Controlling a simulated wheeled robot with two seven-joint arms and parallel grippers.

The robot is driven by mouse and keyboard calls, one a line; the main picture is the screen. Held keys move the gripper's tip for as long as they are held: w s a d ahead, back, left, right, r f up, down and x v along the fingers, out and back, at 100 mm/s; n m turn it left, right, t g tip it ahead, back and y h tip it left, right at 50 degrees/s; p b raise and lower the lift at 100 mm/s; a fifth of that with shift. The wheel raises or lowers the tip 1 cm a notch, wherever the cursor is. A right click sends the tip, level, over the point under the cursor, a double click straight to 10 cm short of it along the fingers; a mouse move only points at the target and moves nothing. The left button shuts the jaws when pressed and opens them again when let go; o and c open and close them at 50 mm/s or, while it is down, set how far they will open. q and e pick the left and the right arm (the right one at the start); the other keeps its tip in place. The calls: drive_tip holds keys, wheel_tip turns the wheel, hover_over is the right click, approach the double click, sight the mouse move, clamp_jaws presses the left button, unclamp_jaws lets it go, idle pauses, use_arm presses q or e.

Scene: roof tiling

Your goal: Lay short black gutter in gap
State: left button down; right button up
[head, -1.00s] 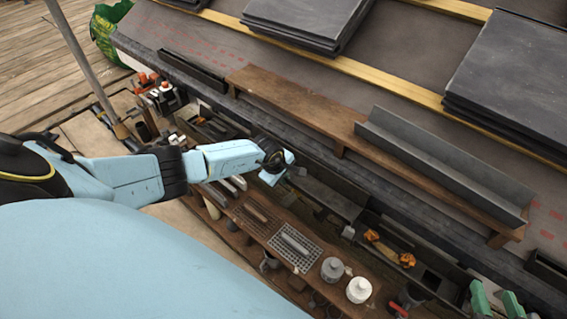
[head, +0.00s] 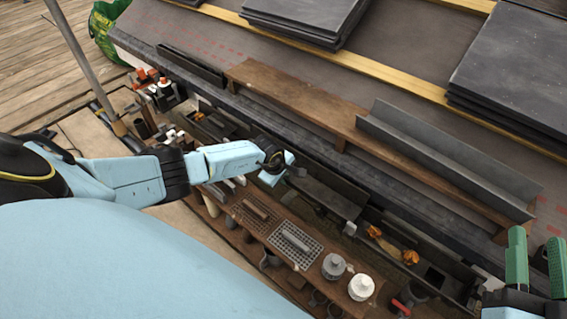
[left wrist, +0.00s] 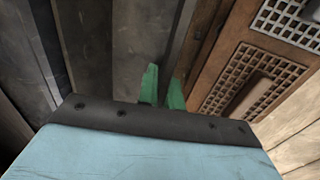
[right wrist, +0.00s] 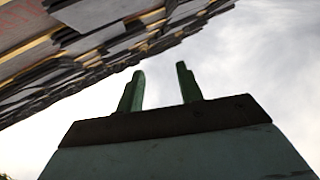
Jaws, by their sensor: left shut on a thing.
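A short black gutter (head: 328,194), a dark open trough, lies in the workbench shelf below the eave, just right of my left gripper (head: 290,168). In the left wrist view the green fingers of my left gripper (left wrist: 163,88) are close together over the near rim of the dark trough (left wrist: 130,45), shut on its wall. The fingertips are mostly hidden in the head view. My right gripper (head: 537,262) is at the lower right, fingers apart and empty; the right wrist view shows its fingers (right wrist: 162,88) against the sky.
A wooden plank (head: 290,98) lies along the eave and bears a long grey gutter (head: 445,160). Slate stacks (head: 300,18) rest on the roof battens above. The shelf holds grates (head: 294,243), pots (head: 361,287) and orange-handled tools (head: 375,232). A pole (head: 80,60) stands at left.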

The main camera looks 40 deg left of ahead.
use_arm(q)
drive_tip(key=shift+f+b, duration=0.5)
drive_tip(key=shift+f, duration=0.05)
drive_tip(key=shift+f+b, duration=1.2)
drive_tip(key=shift+b, duration=0.05)
use_arm(e)
drive_tip(key=s+r+t+y, duration=0.1)
drive_tip(key=s+r+t, duration=0.2)
drive_tip(key=r+t, duration=0.3)
drive_tip(key=shift+s+d+t+y, duration=0.2)
drive_tip(key=shift+s+t+y, duration=0.1)
drive_tip(key=shift+s+y, duration=0.1)
drive_tip(key=shift+r, duration=0.15)
use_arm(q)
drive_tip(key=shift+d+f, duration=0.1)
use_arm(e)
drive_tip(key=shift+f, duration=0.25)
use_arm(q)
drive_tip(key=c, duration=1.1)
unclamp_jaws()
